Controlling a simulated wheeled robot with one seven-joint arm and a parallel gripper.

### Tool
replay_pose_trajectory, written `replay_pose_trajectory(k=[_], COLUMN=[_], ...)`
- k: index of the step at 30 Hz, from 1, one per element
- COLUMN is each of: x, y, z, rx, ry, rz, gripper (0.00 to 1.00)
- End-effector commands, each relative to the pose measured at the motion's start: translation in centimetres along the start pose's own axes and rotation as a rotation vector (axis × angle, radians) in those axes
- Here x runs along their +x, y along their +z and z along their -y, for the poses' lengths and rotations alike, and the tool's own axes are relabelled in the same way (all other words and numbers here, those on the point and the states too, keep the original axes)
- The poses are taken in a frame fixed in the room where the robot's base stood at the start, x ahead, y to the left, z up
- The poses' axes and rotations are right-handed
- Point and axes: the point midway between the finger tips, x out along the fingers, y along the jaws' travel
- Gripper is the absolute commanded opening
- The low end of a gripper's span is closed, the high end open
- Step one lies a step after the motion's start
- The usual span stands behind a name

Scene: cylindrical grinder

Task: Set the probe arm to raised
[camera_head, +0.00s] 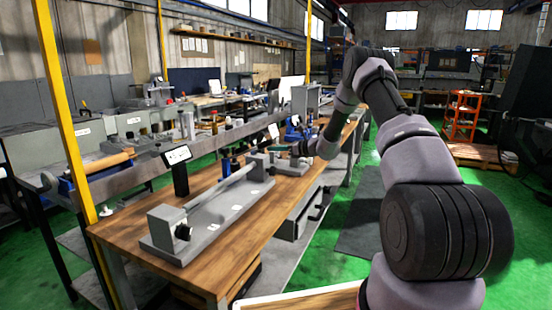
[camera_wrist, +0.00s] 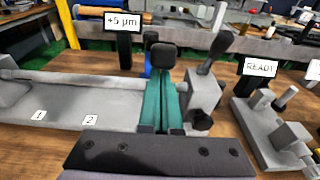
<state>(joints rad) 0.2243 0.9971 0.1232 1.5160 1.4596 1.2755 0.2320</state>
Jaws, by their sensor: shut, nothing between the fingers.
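My gripper (camera_wrist: 164,88) shows in the wrist view as two teal fingers pressed together, with nothing between them. A black rounded block (camera_wrist: 163,55) shows at their far end; I cannot tell whether it is a fingertip or a separate knob. Just right of the fingers stands a grey block (camera_wrist: 197,92) with a black-handled lever (camera_wrist: 220,46) leaning up and right. I cannot tell for sure which part is the probe arm. A display reading "+5 µm" (camera_wrist: 122,24) stands behind on a black post.
A long grey fixture (camera_head: 210,244) lies on the wooden bench (camera_head: 248,243). A second grey fixture (camera_wrist: 272,137) with a "READY" display (camera_wrist: 260,67) stands close on the right. A blue object (camera_wrist: 149,70) is partly hidden behind the fingers. A yellow post (camera_head: 66,120) rises at the left.

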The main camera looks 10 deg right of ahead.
Motion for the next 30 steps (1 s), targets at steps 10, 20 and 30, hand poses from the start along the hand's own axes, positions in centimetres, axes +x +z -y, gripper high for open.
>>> replay_pose_trajectory(k=[10,20,30], x=[0.5,0.7,-0.4], y=[1.9,2.5,-1.6], z=[0.0,0.0,0.5], rx=[-0.003,-0.005,0.001], ry=[0.001,0.002,0.003], rz=[0.01,0.021,0.004], gripper=[0.0,0.0,0.0])
